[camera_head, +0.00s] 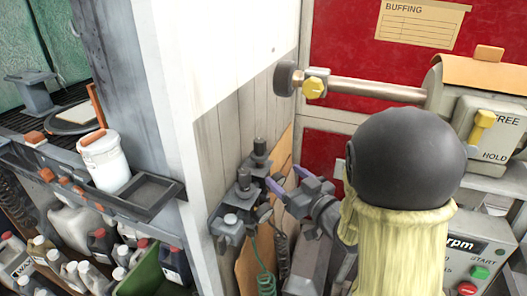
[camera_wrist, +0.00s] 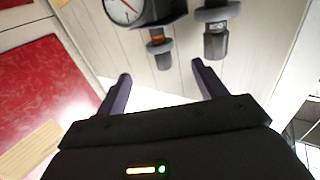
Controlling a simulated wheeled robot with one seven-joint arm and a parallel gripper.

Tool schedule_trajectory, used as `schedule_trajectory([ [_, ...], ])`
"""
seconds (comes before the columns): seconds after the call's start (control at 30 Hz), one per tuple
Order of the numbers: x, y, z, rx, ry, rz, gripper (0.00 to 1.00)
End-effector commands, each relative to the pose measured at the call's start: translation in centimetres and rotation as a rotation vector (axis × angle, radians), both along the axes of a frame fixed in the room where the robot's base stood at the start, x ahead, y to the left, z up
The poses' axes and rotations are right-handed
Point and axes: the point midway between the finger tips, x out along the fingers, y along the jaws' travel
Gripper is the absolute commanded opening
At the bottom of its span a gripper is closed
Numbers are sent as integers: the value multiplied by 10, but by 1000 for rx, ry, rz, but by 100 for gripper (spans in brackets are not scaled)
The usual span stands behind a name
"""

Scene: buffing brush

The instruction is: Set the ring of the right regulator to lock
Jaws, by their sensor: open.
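Two dark regulators stand on the wall at the middle of the head view: the right one (camera_head: 260,155) farther back, the left one (camera_head: 244,182) nearer. The wrist view appears upside down. There, the regulator beside the gauge, on the red panel's side (camera_wrist: 158,46), seems to be the right one; it shows a grey ring and an orange band. The other regulator (camera_wrist: 215,35) shows a grey ring and no clear orange. My gripper (camera_head: 289,180) is open and empty, right of the regulators. In the wrist view its fingertips (camera_wrist: 161,72) lie either side of the right regulator's knob end, apparently not touching.
A round gauge (camera_wrist: 124,10) sits beside the regulators. A green coiled hose (camera_head: 265,280) hangs below them. A machine spindle (camera_head: 375,90) projects above. A shelf with a white bucket (camera_head: 105,160) is left.

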Motion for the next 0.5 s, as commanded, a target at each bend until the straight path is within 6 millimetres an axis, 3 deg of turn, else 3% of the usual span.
schedule_trajectory([
  [0.5,73,55,1,-2,-1,3,70],
])
